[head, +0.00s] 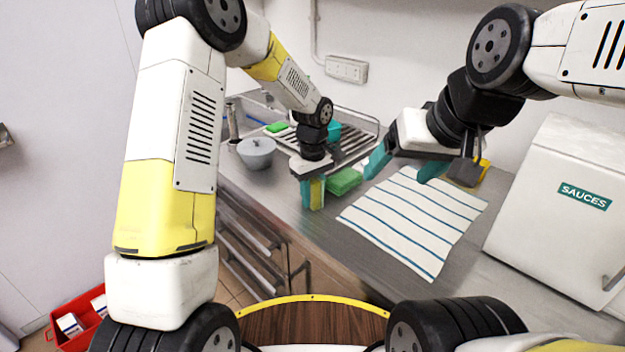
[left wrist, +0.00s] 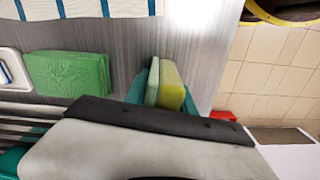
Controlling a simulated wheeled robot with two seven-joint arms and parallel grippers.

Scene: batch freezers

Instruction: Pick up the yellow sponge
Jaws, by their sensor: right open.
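The yellow sponge (left wrist: 171,86), with a pale green layer on one side, stands on edge between the teal fingers of my left gripper (left wrist: 162,92). In the head view a strip of the yellow sponge (head: 316,192) shows between the fingers of my left gripper (head: 312,194), near the counter's front edge. The fingers appear to press on both its faces. Whether its lower edge touches the counter cannot be told. My right gripper (head: 405,167) is open and empty above the striped towel (head: 408,222).
A green folded cloth or sponge (head: 344,181) lies just right of my left gripper. A grey bowl (head: 256,155) and a dish rack (head: 358,146) stand behind. A white SAUCES box (head: 560,215) is at right. A red crate (head: 75,322) sits on the floor.

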